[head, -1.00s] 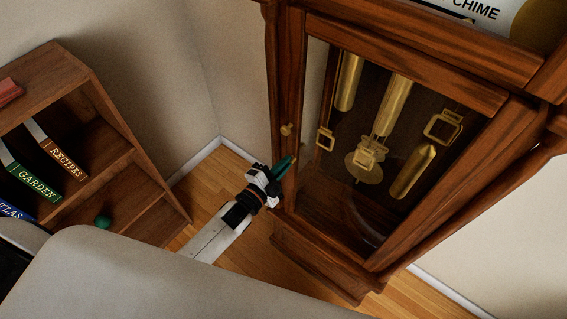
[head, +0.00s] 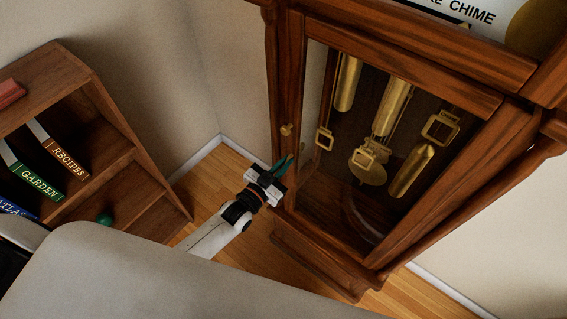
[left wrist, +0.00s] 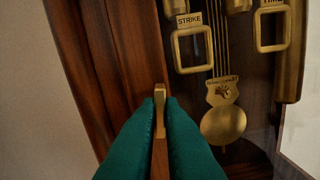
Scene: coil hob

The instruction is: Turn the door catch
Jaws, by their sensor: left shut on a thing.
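The door catch (left wrist: 159,98) is a small flat brass tab on the wooden door frame of a tall clock cabinet (head: 440,72). In the left wrist view it stands roughly upright between my two green fingertips. My left gripper (head: 287,163) is shut on it, and its fingers also show in the left wrist view (left wrist: 160,118). In the head view the fingers hide the catch. A round brass knob (head: 286,129) sits on the door frame above the gripper. My right gripper is in neither current view.
Brass weights and a pendulum (head: 369,165) hang inside the cabinet. A bookshelf (head: 150,185) with several books and a green ball (head: 104,220) stands at the left. Bare wooden floor (head: 208,184) lies between shelf and cabinet.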

